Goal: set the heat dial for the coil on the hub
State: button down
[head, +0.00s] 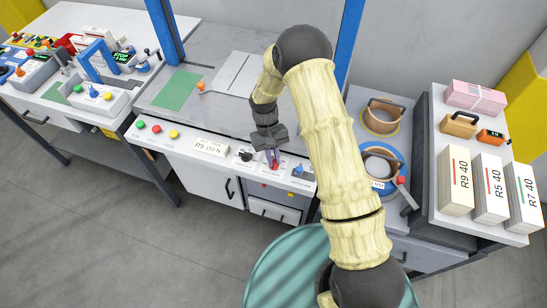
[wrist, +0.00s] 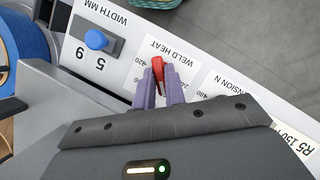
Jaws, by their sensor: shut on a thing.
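The fingers and wrist hide part of the scale, so the exact setting is unclear. A card reading R5 150 N (head: 210,148) lies on the panel.
A blue knob (wrist: 95,39) marked WIDTH MM sits beside the dial. Another tan coil (head: 384,115) stands behind the hub. Boxes marked R9 40 (head: 457,181), R5 40 (head: 490,190) and R7 40 (head: 523,199) stand on the right shelf. Coloured buttons (head: 157,129) line the panel's left.

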jog(key=shift+w+a+r+n, duration=0.1)
jog(key=shift+w+a+n, duration=0.05)
jog(key=shift+n, duration=0.35)
jog(key=c, duration=1.5)
grip_release()
jog(key=shift+o, duration=0.2)
jog(key=b+v, duration=0.2)
jog(key=v, duration=1.5)
jog(key=shift+s+a+r, duration=0.2)
jog(key=shift+a, duration=0.05)
